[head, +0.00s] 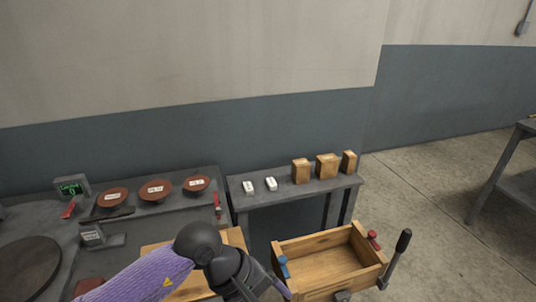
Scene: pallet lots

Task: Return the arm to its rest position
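One arm of mine (150,275), with a purple sleeve and a black joint, comes in from the lower left. It bends at the joint and its dark links run down to the right toward the bottom edge. No gripper fingers show, so I cannot see whether this arm holds anything. My other arm and its gripper are not in view.
A wooden crate (290,244) with red and blue clamps stands right of my arm. A grey bench (300,193) behind bears white blocks (271,184) and cardboard boxes (326,167). Reddish-brown discs (155,190) lie on the left worktop. Floor (430,200) is clear at right.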

